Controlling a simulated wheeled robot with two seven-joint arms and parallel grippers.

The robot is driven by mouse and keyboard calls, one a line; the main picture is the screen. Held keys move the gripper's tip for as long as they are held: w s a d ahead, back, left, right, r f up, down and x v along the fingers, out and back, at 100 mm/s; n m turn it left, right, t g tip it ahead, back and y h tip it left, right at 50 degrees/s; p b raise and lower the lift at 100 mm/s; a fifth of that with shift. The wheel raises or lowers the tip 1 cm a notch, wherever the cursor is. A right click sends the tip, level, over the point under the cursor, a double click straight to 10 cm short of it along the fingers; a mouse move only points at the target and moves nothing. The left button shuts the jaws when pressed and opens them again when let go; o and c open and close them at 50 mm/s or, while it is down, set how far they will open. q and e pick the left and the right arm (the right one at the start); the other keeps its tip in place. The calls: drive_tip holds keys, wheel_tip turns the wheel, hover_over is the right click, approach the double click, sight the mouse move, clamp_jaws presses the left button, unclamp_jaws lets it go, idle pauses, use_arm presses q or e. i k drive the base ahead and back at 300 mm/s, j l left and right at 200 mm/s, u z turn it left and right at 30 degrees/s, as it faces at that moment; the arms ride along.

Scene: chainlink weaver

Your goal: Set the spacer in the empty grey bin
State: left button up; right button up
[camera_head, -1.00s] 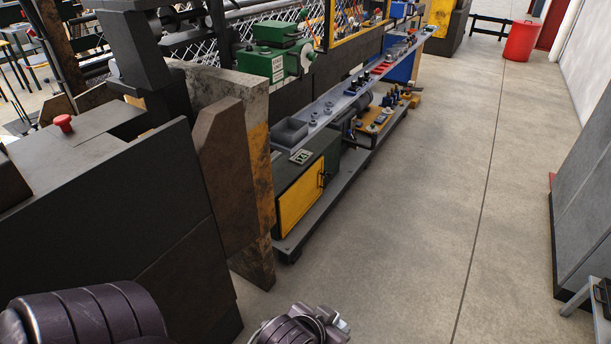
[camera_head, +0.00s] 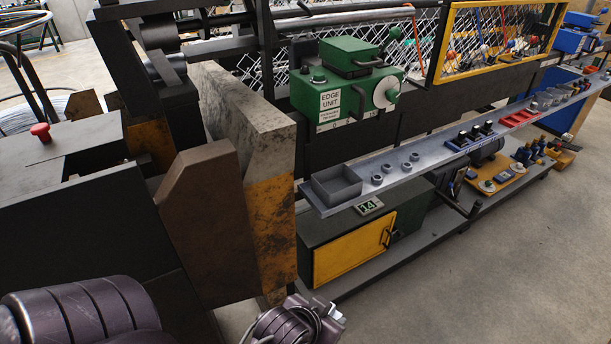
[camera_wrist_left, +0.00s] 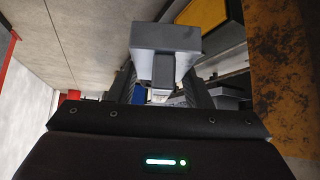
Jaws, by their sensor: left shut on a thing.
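My left gripper (camera_head: 318,322) is at the bottom edge of the head view, partly cut off. In the left wrist view its jaws (camera_wrist_left: 165,88) are shut on a grey, blocky piece, the spacer (camera_wrist_left: 166,38), which sticks out beyond the fingers. The empty grey bin (camera_head: 337,185) is a small open square tray at the near left end of the grey shelf. The gripper is lower and nearer than the bin, well apart from it. My right gripper is not in view.
Several small grey rings (camera_head: 388,168) stand on the shelf (camera_head: 430,157) right of the bin. A green edge unit (camera_head: 345,85) hangs above and behind. A rusty, yellow-painted plate (camera_head: 265,190) rises left of the bin. Open floor (camera_head: 480,270) lies at the right.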

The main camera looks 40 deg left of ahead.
sight(336, 190)
drive_tip(key=i+l+u, duration=0.1)
drive_tip(key=u, duration=0.35)
drive_tip(key=i+l+u, duration=0.25)
drive_tip(key=u, duration=0.2)
drive_tip(key=i+l+u, duration=0.2)
drive_tip(key=u, duration=0.2)
drive_tip(key=i+l+u, duration=0.15)
drive_tip(key=l+u, duration=0.3)
drive_tip(key=i+l+u, duration=0.1)
drive_tip(key=u, duration=0.35)
drive_tip(key=k+l, duration=0.05)
drive_tip(key=l, duration=0.05)
